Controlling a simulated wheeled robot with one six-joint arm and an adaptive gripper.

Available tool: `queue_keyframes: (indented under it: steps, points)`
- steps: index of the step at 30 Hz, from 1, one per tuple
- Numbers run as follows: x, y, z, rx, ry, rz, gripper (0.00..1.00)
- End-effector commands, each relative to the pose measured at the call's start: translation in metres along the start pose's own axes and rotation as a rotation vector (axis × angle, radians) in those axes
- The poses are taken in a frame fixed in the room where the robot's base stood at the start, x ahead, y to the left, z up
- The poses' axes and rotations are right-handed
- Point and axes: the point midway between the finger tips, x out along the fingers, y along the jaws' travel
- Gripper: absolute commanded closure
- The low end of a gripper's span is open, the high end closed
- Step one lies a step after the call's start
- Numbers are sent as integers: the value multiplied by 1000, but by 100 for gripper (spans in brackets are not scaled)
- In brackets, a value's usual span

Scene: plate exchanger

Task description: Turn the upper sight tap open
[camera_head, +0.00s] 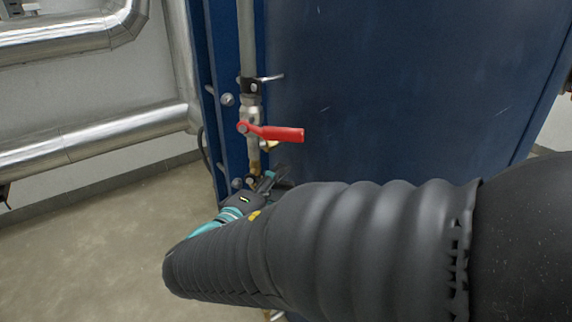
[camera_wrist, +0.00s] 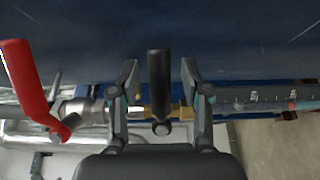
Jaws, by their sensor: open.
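A small tap with a black lever (camera_wrist: 159,80) sits on a brass fitting (camera_wrist: 158,112) in the wrist view. Its lever stands across the line of the pipe. My gripper (camera_wrist: 158,72) is open, with one finger on each side of the black lever and a gap on both sides. In the head view my gripper (camera_head: 266,182) is at the pipe below a red-handled valve, and my arm hides the black lever there. A sight tube with scale marks (camera_wrist: 262,96) runs off to the right of the fitting in the wrist view.
The red lever (camera_head: 278,133) sticks out to the right, just above my gripper in the head view; it also shows at the left of the wrist view (camera_wrist: 24,80). The blue panel (camera_head: 400,90) stands close behind. Silver pipes (camera_head: 100,138) run along the left wall.

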Motion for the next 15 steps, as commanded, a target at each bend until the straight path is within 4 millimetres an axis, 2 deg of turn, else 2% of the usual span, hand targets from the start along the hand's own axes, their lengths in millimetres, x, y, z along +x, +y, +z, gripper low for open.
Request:
queue_keyframes:
  steps: [9, 11, 15]
  points:
    - [2, 0, 0, 0, 1, 0, 53]
    - [2, 0, 0, 0, 1, 0, 66]
    - [2, 0, 0, 0, 0, 0, 100]
